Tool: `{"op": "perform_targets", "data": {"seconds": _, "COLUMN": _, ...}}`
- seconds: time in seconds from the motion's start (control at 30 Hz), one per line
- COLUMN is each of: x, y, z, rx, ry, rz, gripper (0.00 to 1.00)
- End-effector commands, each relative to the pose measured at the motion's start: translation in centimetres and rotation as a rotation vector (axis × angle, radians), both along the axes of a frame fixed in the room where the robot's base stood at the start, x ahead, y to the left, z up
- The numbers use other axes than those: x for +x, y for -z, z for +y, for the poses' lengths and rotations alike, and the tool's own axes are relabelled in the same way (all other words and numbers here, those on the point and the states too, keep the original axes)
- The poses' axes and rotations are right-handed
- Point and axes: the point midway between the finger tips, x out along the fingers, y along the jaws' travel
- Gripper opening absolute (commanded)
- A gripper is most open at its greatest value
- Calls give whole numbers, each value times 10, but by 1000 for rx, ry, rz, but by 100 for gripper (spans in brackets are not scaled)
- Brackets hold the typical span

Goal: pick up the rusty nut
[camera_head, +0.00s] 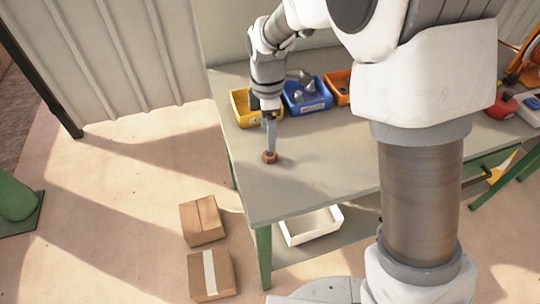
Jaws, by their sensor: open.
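The rusty nut (270,157) is a small brown-orange piece on the grey table, near the table's left side. My gripper (270,148) points down right over the nut, with its fingertips at or just above it. The fingers look narrow from this side and partly overlap the nut's upper edge. I cannot tell whether they touch it. The gripper is open.
Behind the gripper stand a yellow bin (241,109), a blue bin (311,106) with grey parts and an orange bin (335,79). The table (310,180) is clear in front of the nut. Cardboard boxes (199,228) lie on the floor.

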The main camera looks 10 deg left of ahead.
Motion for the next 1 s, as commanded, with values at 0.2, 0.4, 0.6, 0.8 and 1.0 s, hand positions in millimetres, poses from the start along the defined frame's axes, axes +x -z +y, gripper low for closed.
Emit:
{"op": "perform_targets", "data": {"seconds": 0.2, "x": 0, "y": 27, "z": 0, "rx": 0, "ry": 0, "rz": 0, "gripper": 80}}
{"op": "perform_targets", "data": {"seconds": 0.4, "x": 2, "y": 44, "z": -2, "rx": -2, "ry": 2, "rz": 2, "gripper": 80}}
{"op": "perform_targets", "data": {"seconds": 0.6, "x": 5, "y": 74, "z": -4, "rx": -2, "ry": 1, "rz": 2, "gripper": 80}}
{"op": "perform_targets", "data": {"seconds": 0.8, "x": 6, "y": 82, "z": -4, "rx": 1, "ry": 1, "rz": -2, "gripper": 80}}
{"op": "perform_targets", "data": {"seconds": 1.0, "x": 5, "y": 81, "z": -4, "rx": 0, "ry": 1, "rz": -1, "gripper": 72}}
